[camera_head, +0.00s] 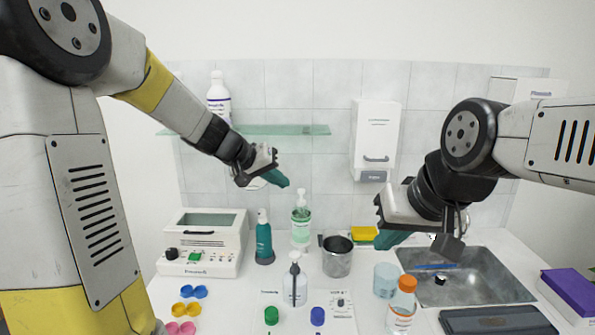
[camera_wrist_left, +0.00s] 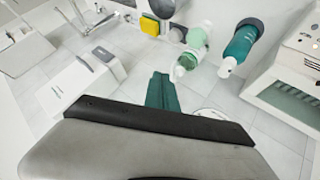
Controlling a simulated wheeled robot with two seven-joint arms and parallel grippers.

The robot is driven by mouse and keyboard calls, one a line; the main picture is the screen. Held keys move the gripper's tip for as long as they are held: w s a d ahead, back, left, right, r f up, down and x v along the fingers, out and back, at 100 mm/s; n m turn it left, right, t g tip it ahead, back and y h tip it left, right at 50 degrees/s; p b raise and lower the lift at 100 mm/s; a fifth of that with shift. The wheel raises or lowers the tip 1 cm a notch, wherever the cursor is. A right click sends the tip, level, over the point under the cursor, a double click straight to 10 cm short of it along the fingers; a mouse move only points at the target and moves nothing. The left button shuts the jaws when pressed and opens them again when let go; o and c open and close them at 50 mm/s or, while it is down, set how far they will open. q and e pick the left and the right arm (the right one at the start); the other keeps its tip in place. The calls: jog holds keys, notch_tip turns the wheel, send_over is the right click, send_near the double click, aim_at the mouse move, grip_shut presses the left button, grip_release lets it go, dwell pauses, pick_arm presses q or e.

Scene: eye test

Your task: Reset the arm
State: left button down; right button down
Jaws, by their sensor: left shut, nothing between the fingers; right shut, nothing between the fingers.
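My left gripper (camera_head: 281,181) hangs in the air above the back of the counter, in front of the tiled wall and below the glass shelf. Its green fingers are shut with nothing between them; they also show in the left wrist view (camera_wrist_left: 162,93). My right gripper (camera_head: 388,238) is in the air at the right, above the cups and near the sink. Its green fingers are shut and empty. Both grippers appear apart from the objects around them.
A green pump bottle (camera_head: 301,228) stands below my left gripper. A metal mug (camera_head: 337,258), a clear cup (camera_head: 385,280) and an orange-capped bottle (camera_head: 402,305) stand near my right gripper. The sink (camera_head: 500,280) is at right, a white device (camera_head: 225,262) at left. A wall dispenser (camera_head: 375,135) hangs between the arms.

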pick_arm(q)
jog(key=s+a+y, duration=0.2)
jog(key=s+a, duration=0.2)
jog(key=s, duration=0.9)
jog(key=s+a+r+y, duration=0.1)
jog(key=s+a+y, duration=0.2)
jog(key=s, duration=1.1)
jog(key=shift+a+g, duration=0.4)
jog(key=shift+a, duration=0.5)
jog(key=shift+d, duration=0.1)
